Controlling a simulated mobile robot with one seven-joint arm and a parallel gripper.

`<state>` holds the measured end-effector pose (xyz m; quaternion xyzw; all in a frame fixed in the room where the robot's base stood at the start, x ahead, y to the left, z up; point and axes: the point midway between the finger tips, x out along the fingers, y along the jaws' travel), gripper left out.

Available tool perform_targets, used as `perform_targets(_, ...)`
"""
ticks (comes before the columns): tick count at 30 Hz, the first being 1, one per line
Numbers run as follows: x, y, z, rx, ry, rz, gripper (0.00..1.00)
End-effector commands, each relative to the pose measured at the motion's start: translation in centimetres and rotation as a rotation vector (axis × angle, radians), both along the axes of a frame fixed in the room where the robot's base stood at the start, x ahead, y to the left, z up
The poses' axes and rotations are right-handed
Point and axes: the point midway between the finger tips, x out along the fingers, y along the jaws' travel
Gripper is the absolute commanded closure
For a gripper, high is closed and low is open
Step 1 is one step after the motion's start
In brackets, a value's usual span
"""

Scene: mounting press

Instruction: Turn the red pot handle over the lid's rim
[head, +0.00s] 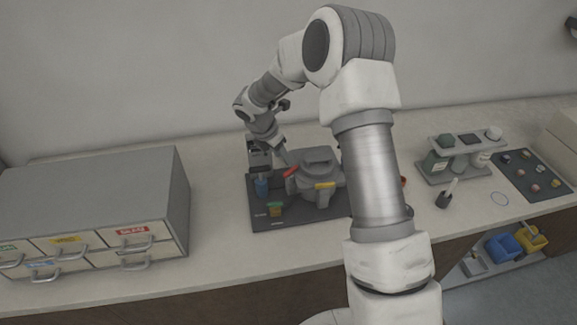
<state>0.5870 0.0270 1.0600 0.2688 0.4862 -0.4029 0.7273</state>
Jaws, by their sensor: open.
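The grey mounting press (318,165) stands on a dark base plate (290,222) on the bench, with a rounded grey lid on top. The red pot handle (291,171) sticks out at the lid's left side, slanting up to the right. A yellow part (325,186) is on the press's front. My gripper (261,173) is open and points down, just left of the red handle and apart from it. A blue cylinder (262,188) stands right below my gripper; whether the fingers touch it is too small to tell. My arm hides the press's right side.
A grey drawer cabinet (95,205) stands at the left. A small green and yellow block (275,209) sits at the plate's front. A bottle rack (460,160), a dark tray (535,175) and a brush holder (443,200) are at the right. Bench space left of the plate is clear.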

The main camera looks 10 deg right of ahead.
Motion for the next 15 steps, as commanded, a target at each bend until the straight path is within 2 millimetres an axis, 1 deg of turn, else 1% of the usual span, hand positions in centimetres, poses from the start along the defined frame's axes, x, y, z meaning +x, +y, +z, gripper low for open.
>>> perform_targets(1, 0.2, -0.4, -1.1, 0.000, 0.003, -0.001, 0.55)
perform_targets(6, 0.9, -1.5, -4.1, 0.001, 0.003, -0.003, 0.55)
perform_targets(9, 1.2, -2.0, -5.5, 0.001, 0.001, -0.002, 0.55)
perform_targets(15, 1.6, -2.5, -7.0, 0.000, -0.001, -0.002, 0.55)
